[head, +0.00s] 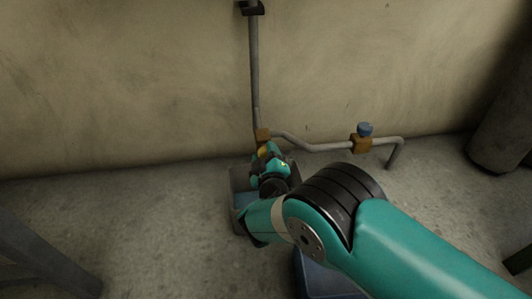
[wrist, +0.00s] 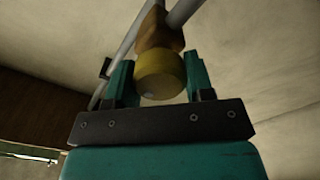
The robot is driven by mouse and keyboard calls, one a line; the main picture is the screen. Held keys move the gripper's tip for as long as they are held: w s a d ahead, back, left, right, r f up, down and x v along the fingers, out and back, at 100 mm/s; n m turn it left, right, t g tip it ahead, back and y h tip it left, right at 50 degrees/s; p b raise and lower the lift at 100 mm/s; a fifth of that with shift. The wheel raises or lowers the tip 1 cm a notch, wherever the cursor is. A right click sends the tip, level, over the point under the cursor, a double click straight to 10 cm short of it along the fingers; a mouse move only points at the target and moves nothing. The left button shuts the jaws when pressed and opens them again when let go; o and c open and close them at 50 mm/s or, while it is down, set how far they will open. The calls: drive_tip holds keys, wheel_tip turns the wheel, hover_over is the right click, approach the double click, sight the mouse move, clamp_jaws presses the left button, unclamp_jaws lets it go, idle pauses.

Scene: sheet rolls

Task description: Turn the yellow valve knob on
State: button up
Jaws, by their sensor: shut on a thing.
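The yellow valve knob (wrist: 160,74) sits between the two fingers of my gripper (wrist: 160,84) in the wrist view. It is mounted on an orange-brown valve block (wrist: 157,32) on a grey pipe. In the head view my gripper (head: 267,156) reaches the knob at the left valve, and only a small bit of yellow (head: 262,152) shows. The gripper is shut on the knob. The knob's far side is hidden, and I cannot tell how far it is turned.
A blue knob (head: 365,129) sits on another valve block (head: 361,144) along the pipe to the right. A grey bin (head: 238,184) stands below my gripper. A blue container (head: 325,282) is partly hidden under my arm. A dark cylinder (head: 503,125) stands at right.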

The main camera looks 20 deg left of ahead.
drive_tip(key=shift+f+n, duration=0.15)
drive_tip(key=shift+n, duration=1.45)
drive_tip(key=o, duration=0.9)
drive_tip(key=shift+s, duration=0.1)
